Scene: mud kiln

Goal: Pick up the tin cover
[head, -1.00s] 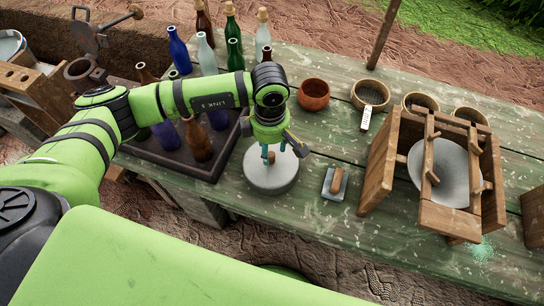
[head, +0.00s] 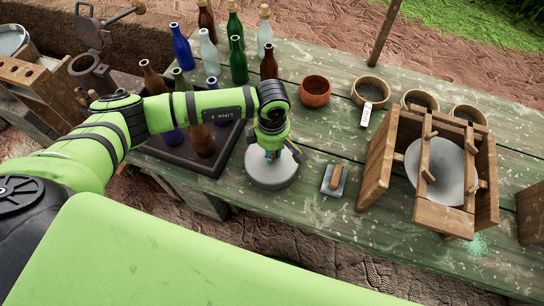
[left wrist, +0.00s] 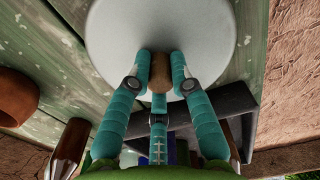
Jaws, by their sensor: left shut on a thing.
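The tin cover (head: 270,178) is a round pale grey disc lying flat at the table's front edge, beside the bottle tray. It fills the top of the left wrist view (left wrist: 160,25). Its small brown wooden knob (left wrist: 159,72) stands between my fingers there. My left gripper (head: 271,154) points down over the middle of the cover, its teal fingers shut around the knob. In the head view the gripper hides the knob. I cannot tell any gap between cover and table. My right gripper is not in view.
A dark tray (head: 190,160) with several bottles stands to the left. A small wooden-handled block (head: 334,181) lies close to the right. A wooden frame (head: 440,215) holding a grey disc stands farther right. A red-brown bowl (head: 314,92) is behind.

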